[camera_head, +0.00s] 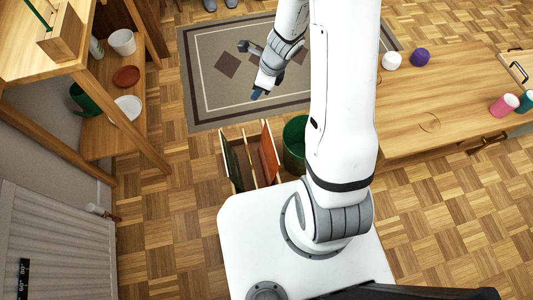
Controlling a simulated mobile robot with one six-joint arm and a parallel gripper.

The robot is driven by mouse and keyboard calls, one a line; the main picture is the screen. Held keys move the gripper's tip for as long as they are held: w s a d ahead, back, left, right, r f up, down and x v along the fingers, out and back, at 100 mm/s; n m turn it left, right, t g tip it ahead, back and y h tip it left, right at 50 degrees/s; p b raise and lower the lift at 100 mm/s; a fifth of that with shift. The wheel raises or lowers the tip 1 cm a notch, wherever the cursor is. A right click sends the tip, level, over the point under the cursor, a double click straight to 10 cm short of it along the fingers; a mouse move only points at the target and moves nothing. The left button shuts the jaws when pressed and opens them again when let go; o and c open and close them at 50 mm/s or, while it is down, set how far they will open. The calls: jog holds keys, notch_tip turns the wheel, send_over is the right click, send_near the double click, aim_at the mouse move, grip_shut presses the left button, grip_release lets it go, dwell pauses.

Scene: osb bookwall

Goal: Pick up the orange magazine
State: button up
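An orange-red flat item, which looks like the orange magazine (268,154), stands upright and slightly tilted in a small wooden rack (251,180) on the floor. A dark green flat item (233,164) stands at the rack's left side. The front of the rack is hidden by my white base. My gripper (257,94) is over the patterned rug, beyond the rack and apart from the magazine. Its dark fingertips are too small to show whether they are open or shut. I see nothing held in it.
A green bin (295,144) stands just right of the rack, partly behind my arm. A wooden table (438,101) with cups is at right. Wooden shelves (98,136) with dishes and a radiator (55,245) are at left. Parquet floor left of the rack is clear.

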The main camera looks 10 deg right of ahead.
aim_at(271, 148)
jog(key=s+d+f+m+b, duration=0.1)
jog(key=f+m+b, duration=0.2)
jog(key=f, duration=0.7)
jog(key=s+d+f+m+g+h+b, duration=0.1)
jog(key=f+m, duration=0.4)
jog(key=f, duration=0.5)
jog(key=s+d+f+m+h+b, duration=0.1)
jog(key=f+m+b, duration=0.3)
jog(key=f, duration=0.6)
jog(key=shift+s+d+m+g+b, duration=0.2)
jog(key=shift+d+m+g+b, duration=0.2)
jog(key=shift+d+b, duration=0.25)
jog(key=f+b, duration=0.1)
jog(key=f, duration=0.1)
jog(key=f+b, duration=0.1)
jog(key=b, duration=0.1)
jog(key=f+b, duration=0.2)
jog(key=shift+a+f, duration=0.35)
jog(key=shift+a, duration=0.05)
jog(key=shift+r, duration=0.1)
jog(key=shift+c, duration=0.2)
grip_shut()
